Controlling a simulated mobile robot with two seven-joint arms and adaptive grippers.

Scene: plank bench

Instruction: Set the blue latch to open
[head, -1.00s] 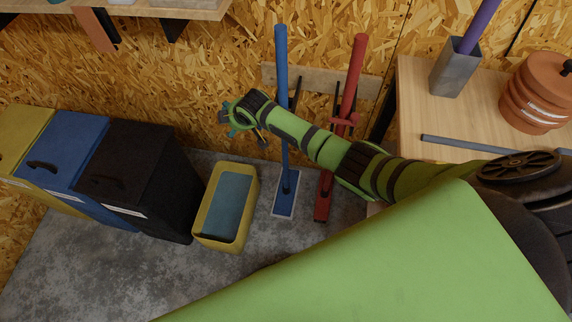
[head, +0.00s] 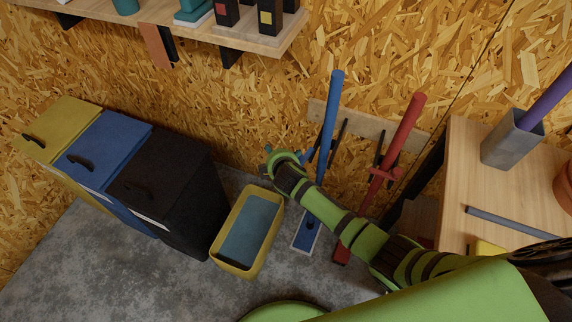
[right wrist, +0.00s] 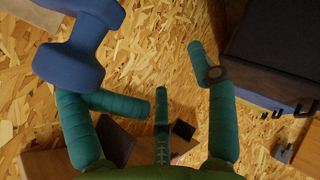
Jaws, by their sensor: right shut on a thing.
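A blue pole (head: 331,115) with a flat blue foot (head: 306,235) leans on a wall rack. The blue latch (head: 311,155) shows as a small blue piece beside the pole, partly behind my right wrist. In the right wrist view a thick-ended blue piece (right wrist: 75,48), which looks like the latch, lies against the left finger. My right gripper (head: 276,153) reaches in from the right, in front of the rack, and is shut on the blue latch. Its teal fingers (right wrist: 172,78) show in the wrist view, but the contact is partly hidden. My left gripper is out of view.
A red pole (head: 402,125) with a red latch (head: 384,173) stands to the right. A yellow tub (head: 226,246) and yellow, blue and black bins (head: 165,180) stand left. A shelf (head: 185,32) juts out above; a wooden bench (head: 470,165) is at right.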

